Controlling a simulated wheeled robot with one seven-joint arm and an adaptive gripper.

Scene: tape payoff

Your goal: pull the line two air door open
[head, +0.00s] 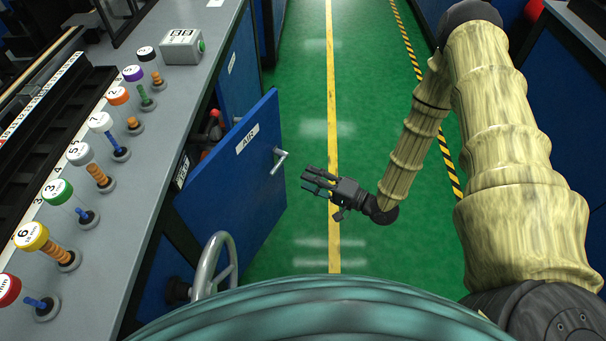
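The blue air door (229,182), with a white label reading "AIR", stands swung out from the side of the grey-topped bench on the left. Its metal handle (279,160) sticks out near the door's free edge. Behind the door, part of the opening shows, with red fittings (214,124) inside. My gripper (312,180) is to the right of the door and its handle, apart from both, over the green floor. Its dark fingers point left toward the door. They look spread with nothing between them.
A grey handwheel (214,265) stands below the door, close to my body. The bench top (160,100) carries several coloured-capped spools and a small grey box (182,47). Green floor with a yellow line (332,100) runs clear ahead. Blue cabinets (560,80) stand on the right.

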